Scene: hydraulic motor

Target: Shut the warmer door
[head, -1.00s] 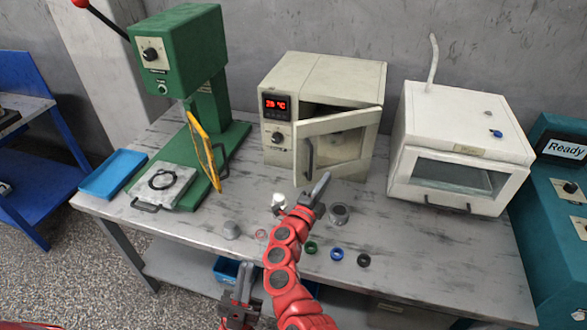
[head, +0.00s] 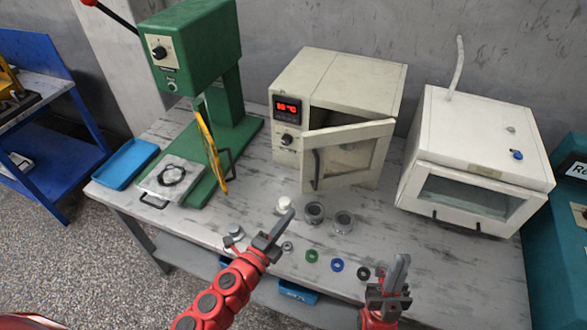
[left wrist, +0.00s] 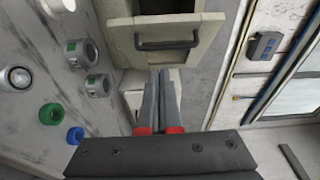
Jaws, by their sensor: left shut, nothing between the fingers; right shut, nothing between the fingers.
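The warmer (head: 350,75) is the cream box with a red display at the middle back of the table. Its windowed door (head: 376,155) stands ajar, hinged at the right, with a dark gap above it. The dark door handle (head: 316,168) is at the door's free left edge; a handle on a cream front also shows in the left wrist view (left wrist: 168,43). My left gripper (head: 280,228) is shut and empty, in front of the door and lower left of it, apart from it. My right gripper (head: 396,272) is shut and empty near the table's front edge.
Grey cylindrical parts (head: 314,212) and a white part (head: 284,205) stand in front of the warmer. Green (head: 312,255) and blue (head: 337,265) rings lie nearer the front. A green press (head: 190,50) is left, a white chamber (head: 475,130) right.

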